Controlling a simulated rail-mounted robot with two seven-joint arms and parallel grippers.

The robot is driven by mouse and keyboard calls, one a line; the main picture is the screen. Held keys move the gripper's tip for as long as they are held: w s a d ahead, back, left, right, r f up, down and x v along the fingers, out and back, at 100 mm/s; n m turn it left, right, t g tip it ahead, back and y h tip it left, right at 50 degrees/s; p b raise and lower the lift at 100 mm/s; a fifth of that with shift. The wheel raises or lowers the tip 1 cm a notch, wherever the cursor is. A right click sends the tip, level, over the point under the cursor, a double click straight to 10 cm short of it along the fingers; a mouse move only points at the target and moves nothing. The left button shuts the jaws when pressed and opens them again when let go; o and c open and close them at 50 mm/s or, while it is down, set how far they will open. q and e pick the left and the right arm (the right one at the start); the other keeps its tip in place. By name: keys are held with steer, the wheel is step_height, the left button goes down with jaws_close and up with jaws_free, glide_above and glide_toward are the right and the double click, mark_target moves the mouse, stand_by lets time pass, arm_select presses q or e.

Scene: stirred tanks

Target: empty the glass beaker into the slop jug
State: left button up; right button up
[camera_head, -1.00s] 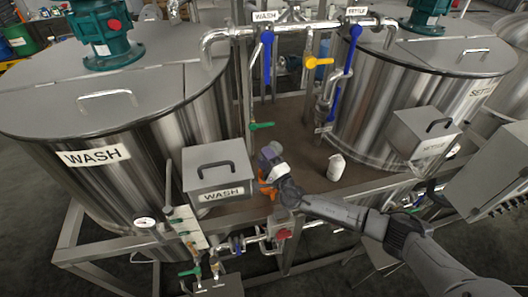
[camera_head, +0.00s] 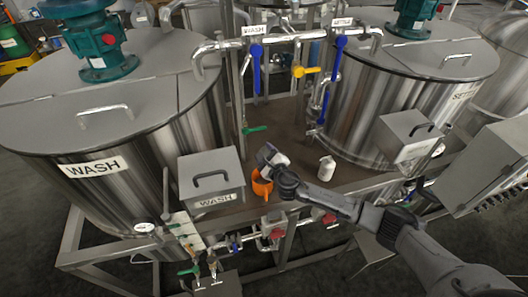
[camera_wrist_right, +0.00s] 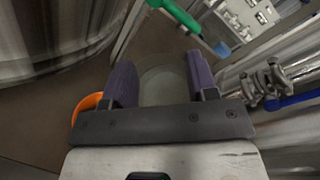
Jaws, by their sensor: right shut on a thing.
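The glass beaker (camera_wrist_right: 162,88) is a clear, greyish round shape between the two purple fingers of my right gripper (camera_wrist_right: 160,85) in the right wrist view. The gripper is shut on it. In the head view my right gripper (camera_head: 267,156) is just above and beside the orange slop jug (camera_head: 262,187), near the WASH box; the beaker cannot be made out there. Part of the jug's orange rim (camera_wrist_right: 86,104) shows at the left in the wrist view, partly hidden by the gripper. The beaker's contents cannot be told. My left gripper is not in view.
A grey WASH box (camera_head: 211,178) stands left of the jug, in front of the large WASH tank (camera_head: 95,140). A small white bottle (camera_head: 327,168) stands to the right on the brown deck (camera_head: 290,140). Pipes with blue-handled valves (camera_head: 257,68) rise behind.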

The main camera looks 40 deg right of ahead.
steer(key=m+p, duration=0.1)
steer(key=r+m+g+y+p, duration=0.1)
steer(key=shift+w+d+r+m, duration=0.1)
steer(key=shift+d+r+m, duration=0.05)
steer(key=shift+d+m, duration=0.2)
steer(key=m+p, duration=0.1)
steer(key=p, duration=0.1)
steer(key=m+g+y+p, duration=0.1)
steer(key=p, duration=0.2)
steer(key=shift+r+y+p, duration=0.3)
steer(key=shift+r+p, duration=0.05)
steer(key=shift+m+g+p, duration=0.3)
steer(key=shift+m+p, duration=0.15)
steer(key=shift+p, duration=0.2)
steer(key=shift+r+m+y, duration=0.1)
steer(key=shift+m+y, duration=0.3)
steer(key=shift+y, duration=0.1)
